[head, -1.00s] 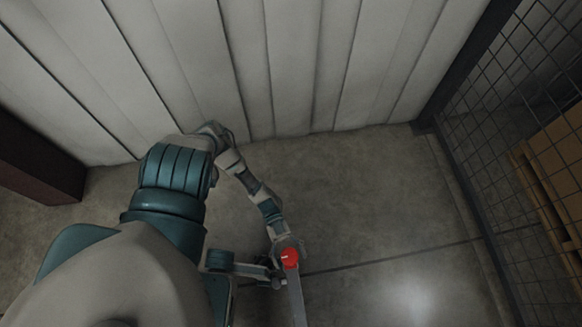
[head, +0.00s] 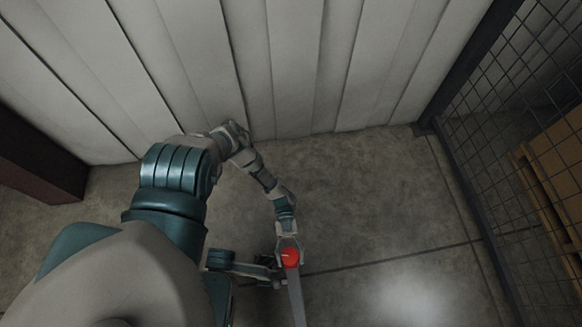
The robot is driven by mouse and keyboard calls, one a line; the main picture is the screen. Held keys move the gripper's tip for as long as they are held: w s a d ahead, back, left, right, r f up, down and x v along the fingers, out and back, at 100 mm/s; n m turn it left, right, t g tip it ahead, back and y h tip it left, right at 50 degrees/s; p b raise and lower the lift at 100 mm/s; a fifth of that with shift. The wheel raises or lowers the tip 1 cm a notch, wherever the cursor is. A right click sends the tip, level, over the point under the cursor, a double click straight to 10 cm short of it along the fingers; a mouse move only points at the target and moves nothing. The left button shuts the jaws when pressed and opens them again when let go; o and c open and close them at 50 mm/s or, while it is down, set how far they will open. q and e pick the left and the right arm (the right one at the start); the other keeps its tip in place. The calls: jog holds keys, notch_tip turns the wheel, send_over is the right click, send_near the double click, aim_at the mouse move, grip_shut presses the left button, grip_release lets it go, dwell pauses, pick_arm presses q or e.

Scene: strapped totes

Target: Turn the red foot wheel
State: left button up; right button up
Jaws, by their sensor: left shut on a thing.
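The red foot wheel (head: 291,258) is a small red disc with a pale mark on its top, low in the middle of the head view. It sits at the upper end of a narrow grey bar (head: 297,300) that runs down out of the picture. My left arm comes in from the left and bends down to it. My left gripper (head: 289,251) is at the wheel, with its fingers around it and shut on it. The fingertips are small and partly hidden. My right gripper is not in view.
A pale ribbed wall (head: 290,60) stands across the back. A wire mesh fence (head: 500,130) is at the right, with wooden boards (head: 555,165) behind it. A dark red-brown beam (head: 40,160) is at the left. The concrete floor (head: 370,200) right of my arm is clear.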

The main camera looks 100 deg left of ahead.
pick_arm(q)
jog(key=m+g, duration=0.2)
jog(key=g, duration=0.1)
jog(key=m+g, duration=0.1)
jog(key=g, duration=0.2)
jog(key=m+g, duration=0.2)
jog(key=shift+a+f+m+g, duration=0.1)
jog(key=shift+a+m+g, duration=0.2)
jog(key=shift+g, duration=0.1)
jog(key=m+g+y, duration=0.2)
jog(key=g, duration=0.1)
jog(key=m+g+y, duration=0.2)
jog(key=m+g, duration=0.1)
jog(key=g, duration=0.1)
jog(key=shift+y, duration=0.4)
jog(key=m+g+y, duration=0.2)
jog(key=m+y, duration=0.1)
jog(key=y, duration=0.1)
jog(key=m+g+y, duration=0.3)
jog(key=y, duration=0.1)
jog(key=shift+m, duration=0.3)
jog(key=m+y, duration=0.2)
jog(key=y, duration=0.1)
jog(key=m+y, duration=0.2)
jog(key=y, duration=0.2)
jog(key=shift+m+g, duration=0.3)
jog(key=shift+m, duration=0.1)
jog(key=shift+s+a+m+y, duration=0.15)
jog(key=shift+m+y, duration=0.15)
jog(key=shift+y, duration=0.3)
